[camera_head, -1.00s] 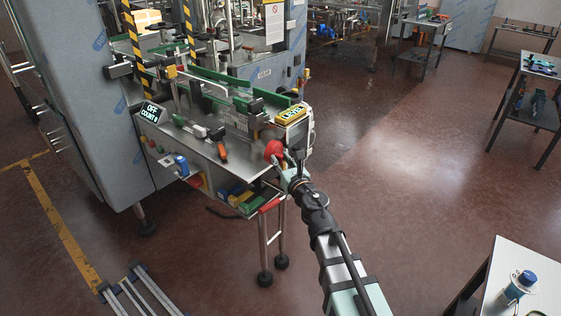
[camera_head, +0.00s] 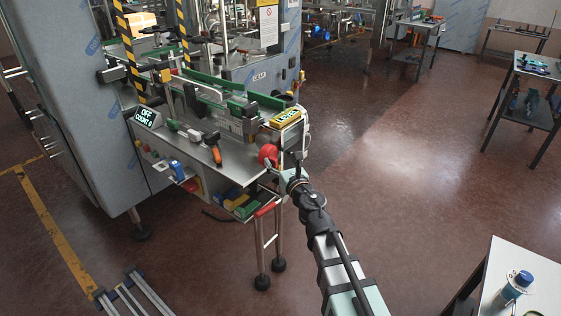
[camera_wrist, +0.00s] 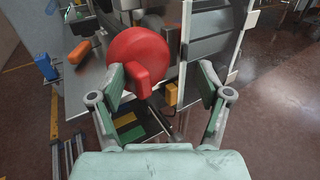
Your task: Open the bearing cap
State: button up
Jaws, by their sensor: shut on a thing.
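The red round cap (camera_head: 267,155), with a block-like red handle on its face, is at the right end of the machine's front table. It also shows large in the wrist view (camera_wrist: 133,55). I take it for the bearing cap. My gripper (camera_wrist: 161,75) reaches it from the front. In the head view my gripper (camera_head: 287,170) is just right of the cap.
The yellow "LEVER" block (camera_head: 285,118) sits above the cap. An orange-handled tool (camera_head: 214,153) lies on the metal table (camera_head: 240,165). A shelf with coloured boxes (camera_head: 240,203) is below. A white table (camera_head: 500,265) stands at front right.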

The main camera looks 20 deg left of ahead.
jog(key=shift+d, duration=0.1)
jog(key=shift+c, duration=0.5)
jog(key=s+d+b, duration=0.3)
jog(key=d+b, duration=0.4)
jog(key=d, duration=0.7)
jog(key=shift+s+f, duration=0.15)
jog(key=shift+f, duration=0.15)
dwell(1.0)
jog(key=b, duration=0.3)
jog(key=shift+d+r+b, duration=0.1)
jog(key=shift+d+b, duration=0.15)
jog(key=shift+b, duration=0.05)
jog(key=d+b, duration=0.1)
jog(key=b, duration=0.2)
jog(key=d+b, duration=0.1)
jog(key=b, duration=0.3)
jog(key=shift+s, duration=0.3)
jog(key=shift+s+d, duration=0.2)
jog(key=shift+d, duration=0.5)
jog(key=shift+s+d, duration=0.15)
jog(key=shift+d, duration=0.55)
